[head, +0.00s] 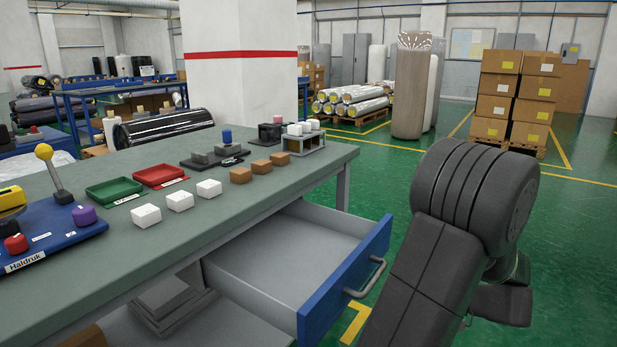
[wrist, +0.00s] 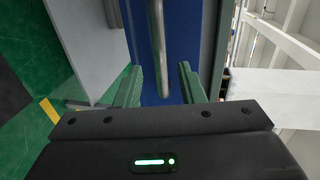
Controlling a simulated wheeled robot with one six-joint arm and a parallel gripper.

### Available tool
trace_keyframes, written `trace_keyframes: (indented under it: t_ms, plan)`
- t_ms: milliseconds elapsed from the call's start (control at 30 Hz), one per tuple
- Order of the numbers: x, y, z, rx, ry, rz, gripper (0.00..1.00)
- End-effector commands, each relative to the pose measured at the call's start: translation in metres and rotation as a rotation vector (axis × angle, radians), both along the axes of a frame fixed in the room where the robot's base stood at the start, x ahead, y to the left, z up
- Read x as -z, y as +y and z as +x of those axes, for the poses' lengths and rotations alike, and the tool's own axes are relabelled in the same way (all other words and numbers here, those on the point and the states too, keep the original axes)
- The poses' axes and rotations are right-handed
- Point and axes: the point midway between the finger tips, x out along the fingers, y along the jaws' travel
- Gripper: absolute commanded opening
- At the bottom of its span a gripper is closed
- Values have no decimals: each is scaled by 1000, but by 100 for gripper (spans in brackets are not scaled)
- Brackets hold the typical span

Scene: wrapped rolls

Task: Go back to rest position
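My gripper (wrist: 159,82) shows in the wrist view with its two green fingers apart and nothing between them that I can see it gripping. The blue drawer front (wrist: 182,45) is ahead of it, and the grey bar handle (wrist: 157,45) lies in line with the gap between the fingers. In the head view my dark arm fills the lower right, and the fingers cannot be made out there. The drawer (head: 285,255) is pulled out of the workbench and looks empty. Its blue front (head: 345,280) and handle (head: 366,278) stand left of my arm.
The workbench top (head: 235,215) bears white blocks (head: 180,201), brown blocks (head: 262,166), a green tray (head: 114,190), a red tray (head: 161,176) and a blue control panel (head: 50,240). Stacked cartons (head: 500,100) stand at the back right. Green floor is clear behind my arm.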

Motion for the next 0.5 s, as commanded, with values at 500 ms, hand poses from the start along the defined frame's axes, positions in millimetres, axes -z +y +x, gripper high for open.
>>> trace_keyframes:
  t_ms: [500]
  plan:
    - [15,56,40,-1,0,0,36]
